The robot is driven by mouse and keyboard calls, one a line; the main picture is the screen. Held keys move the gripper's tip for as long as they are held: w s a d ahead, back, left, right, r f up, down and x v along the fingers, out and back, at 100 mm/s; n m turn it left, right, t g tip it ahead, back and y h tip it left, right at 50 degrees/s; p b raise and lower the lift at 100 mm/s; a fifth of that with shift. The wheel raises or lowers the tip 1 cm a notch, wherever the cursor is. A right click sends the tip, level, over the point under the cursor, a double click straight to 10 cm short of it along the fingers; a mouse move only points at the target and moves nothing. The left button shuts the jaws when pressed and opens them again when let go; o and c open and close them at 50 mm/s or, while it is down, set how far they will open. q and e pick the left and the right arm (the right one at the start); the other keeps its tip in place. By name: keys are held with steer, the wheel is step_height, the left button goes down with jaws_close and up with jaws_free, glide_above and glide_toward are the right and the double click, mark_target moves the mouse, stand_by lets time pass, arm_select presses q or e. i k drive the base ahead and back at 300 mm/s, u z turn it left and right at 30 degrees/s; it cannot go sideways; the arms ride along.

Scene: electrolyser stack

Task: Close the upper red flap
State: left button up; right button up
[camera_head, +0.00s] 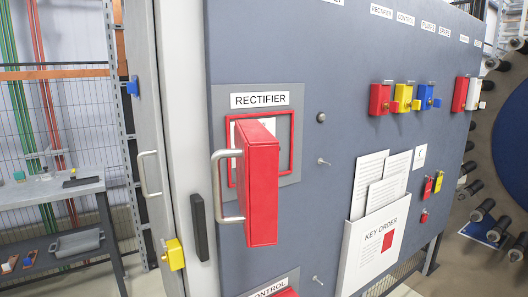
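The upper red flap (262,190) is on the grey panel under the RECTIFIER label (260,100). It stands out from the panel toward me, swung away from its red frame (292,140). A grey bar handle (217,180) is on its left side. Part of the opening and something pale inside show above and beside the flap; the rest is hidden behind it. Neither of my grippers is in view.
A lower CONTROL label (270,287) and a bit of red show at the bottom edge. Right of the flap are a KEY ORDER document holder (372,240) and coloured lock boxes (403,97). A door handle (149,175) and yellow padlock (175,254) are left.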

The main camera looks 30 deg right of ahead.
mark_target(256, 173)
steer(key=z, duration=0.2)
steer(key=i, duration=0.45)
steer(key=z, duration=2)
